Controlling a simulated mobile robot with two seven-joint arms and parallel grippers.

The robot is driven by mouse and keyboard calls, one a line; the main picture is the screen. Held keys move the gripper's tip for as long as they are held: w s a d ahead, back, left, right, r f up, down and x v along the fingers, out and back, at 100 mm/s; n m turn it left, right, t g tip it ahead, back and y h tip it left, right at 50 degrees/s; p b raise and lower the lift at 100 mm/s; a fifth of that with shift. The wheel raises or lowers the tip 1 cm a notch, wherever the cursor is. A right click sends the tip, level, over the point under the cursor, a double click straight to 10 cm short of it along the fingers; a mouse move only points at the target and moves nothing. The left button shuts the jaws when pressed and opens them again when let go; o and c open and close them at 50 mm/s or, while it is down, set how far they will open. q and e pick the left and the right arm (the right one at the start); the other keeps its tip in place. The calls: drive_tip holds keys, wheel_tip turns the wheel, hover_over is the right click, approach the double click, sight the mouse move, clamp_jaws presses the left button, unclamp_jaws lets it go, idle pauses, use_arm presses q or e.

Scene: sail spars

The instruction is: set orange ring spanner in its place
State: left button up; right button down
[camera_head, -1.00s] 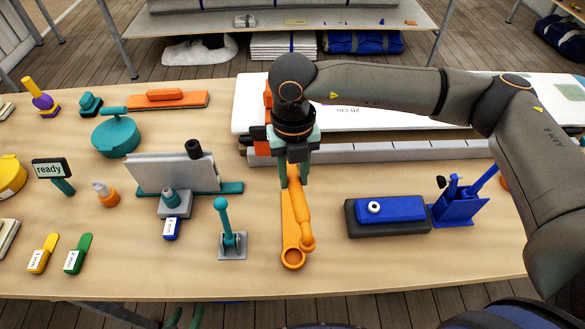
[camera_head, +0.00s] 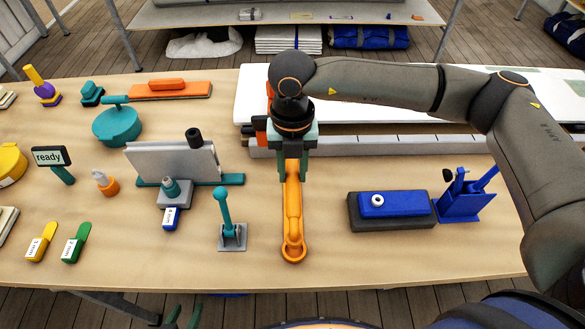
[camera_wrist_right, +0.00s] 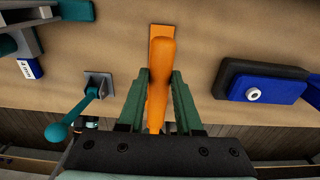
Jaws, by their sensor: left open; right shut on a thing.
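My right gripper (camera_head: 292,172) is shut on the orange ring spanner (camera_head: 293,205), which points toward the front of the table. In the right wrist view, the spanner (camera_wrist_right: 161,75) runs between the two green fingers (camera_wrist_right: 160,105). A flat orange strip (camera_wrist_right: 161,32) lies on the table beneath the spanner and shows beyond its end. In the head view the spanner lies lined up over this strip and covers most of it. I cannot tell whether they touch. My left gripper (camera_head: 183,317) is open, low at the bottom edge in front of the table, only its fingertips showing.
A teal lever on a grey plate (camera_head: 232,237) stands just left of the spanner. A dark block with a blue top (camera_head: 392,205) and a blue holder (camera_head: 462,205) stand to the right. A white board (camera_head: 250,100) lies behind. Bare table flanks the strip.

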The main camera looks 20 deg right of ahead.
sight(293, 186)
drive_tip(key=shift+f+b, duration=1.05)
drive_tip(key=shift+f, duration=0.45)
drive_tip(key=shift+r, duration=0.15)
drive_tip(key=shift+b, duration=0.3)
drive_tip(key=shift+f+b, duration=1)
drive_tip(key=shift+f, duration=0.2)
